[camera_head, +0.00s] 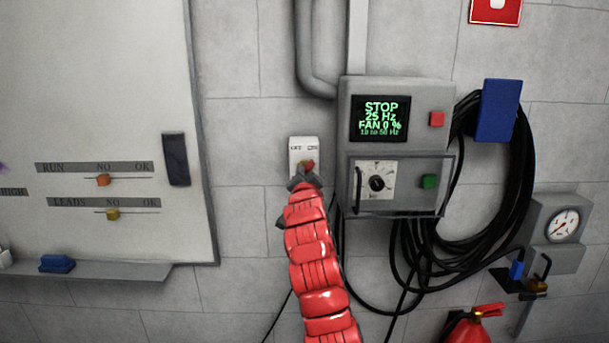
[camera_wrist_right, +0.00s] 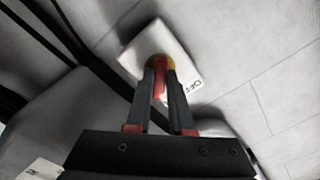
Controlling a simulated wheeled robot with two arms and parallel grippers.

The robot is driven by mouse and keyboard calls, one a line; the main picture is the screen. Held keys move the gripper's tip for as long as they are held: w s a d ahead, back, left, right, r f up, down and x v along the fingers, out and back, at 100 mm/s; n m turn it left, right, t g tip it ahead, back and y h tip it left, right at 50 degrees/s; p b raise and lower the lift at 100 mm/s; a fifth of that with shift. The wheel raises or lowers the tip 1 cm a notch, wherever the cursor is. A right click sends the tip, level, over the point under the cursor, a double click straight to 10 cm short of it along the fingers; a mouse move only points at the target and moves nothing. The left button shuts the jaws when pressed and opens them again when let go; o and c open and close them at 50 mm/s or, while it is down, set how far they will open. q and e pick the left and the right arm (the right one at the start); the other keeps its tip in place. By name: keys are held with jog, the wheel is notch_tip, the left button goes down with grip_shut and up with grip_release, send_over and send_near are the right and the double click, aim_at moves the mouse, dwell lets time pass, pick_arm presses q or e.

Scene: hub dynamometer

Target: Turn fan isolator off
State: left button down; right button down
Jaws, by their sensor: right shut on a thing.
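The fan isolator is a small white box (camera_head: 303,146) on the block wall, with OFF and ON lettering and a red knob (camera_head: 308,166). My right gripper (camera_head: 304,179) reaches up to it from below, its red arm in front of the wall. In the right wrist view, the two dark fingers of my right gripper (camera_wrist_right: 161,72) are shut on the red knob (camera_wrist_right: 160,80), which sits on a yellow disc on the white box (camera_wrist_right: 184,58). The knob's exact angle is hard to tell. My left gripper is not in view.
A grey control box (camera_head: 446,98) right of the isolator has a display reading STOP, 25 Hz, FAN 0 %. Black cables (camera_head: 520,190) hang in coils beside it. A whiteboard (camera_head: 90,100) is at left, a gauge (camera_head: 564,224) and a red extinguisher (camera_head: 468,330) at right.

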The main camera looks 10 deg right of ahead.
jog(key=shift+n+b, duration=3.95)
jog(key=shift+n, duration=4.95)
jog(key=c, duration=0.8)
grip_release()
